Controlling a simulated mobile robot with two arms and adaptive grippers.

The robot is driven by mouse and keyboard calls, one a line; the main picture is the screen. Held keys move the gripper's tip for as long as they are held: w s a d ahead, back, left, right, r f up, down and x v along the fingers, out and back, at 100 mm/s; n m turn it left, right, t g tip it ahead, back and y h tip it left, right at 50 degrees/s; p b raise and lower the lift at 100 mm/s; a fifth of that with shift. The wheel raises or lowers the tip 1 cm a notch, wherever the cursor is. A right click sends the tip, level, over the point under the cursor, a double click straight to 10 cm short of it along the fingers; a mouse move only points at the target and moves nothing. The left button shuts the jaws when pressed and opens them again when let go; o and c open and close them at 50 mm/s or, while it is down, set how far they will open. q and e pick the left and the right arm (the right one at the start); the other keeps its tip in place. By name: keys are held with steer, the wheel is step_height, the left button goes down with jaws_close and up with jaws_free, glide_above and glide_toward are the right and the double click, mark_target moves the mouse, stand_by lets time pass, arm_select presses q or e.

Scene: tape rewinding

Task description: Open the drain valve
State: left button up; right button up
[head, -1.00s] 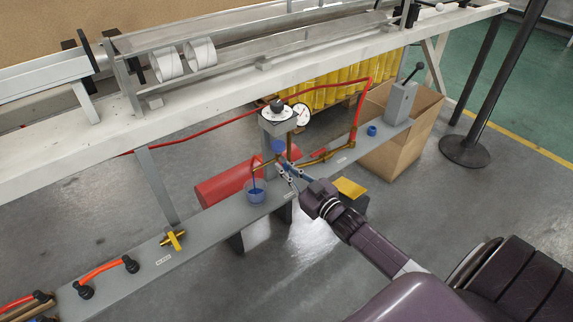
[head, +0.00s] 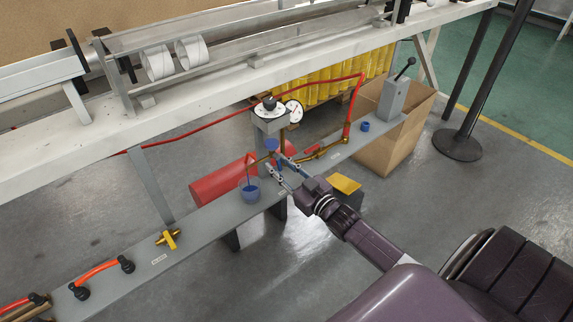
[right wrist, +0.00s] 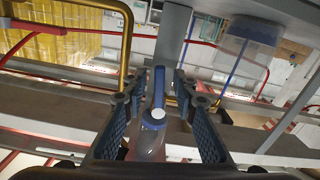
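The gauge and regulator unit (head: 270,118) stands on the grey beam, with a small blue part (head: 271,145) below it. My right gripper (head: 273,164) is at the unit's lower front, just right of a blue cup (head: 251,192). In the right wrist view, its open fingers (right wrist: 159,78) flank a blue handle-like part (right wrist: 158,88) with a pale round end (right wrist: 154,119), with gaps visible on both sides. I cannot tell for certain which part is the drain valve. My left gripper is out of view.
The grey beam (head: 205,222) also carries a brass valve (head: 168,239) at left and a lever box (head: 393,97) at right. A red cylinder (head: 215,183) lies behind it. A red hose (head: 205,139) and brass pipe (head: 328,150) run close by. A cardboard box (head: 395,150) stands at right.

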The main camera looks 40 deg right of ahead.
steer(key=s, duration=1.1)
steer(key=shift+s+d, duration=0.4)
steer(key=shift+d, duration=0.05)
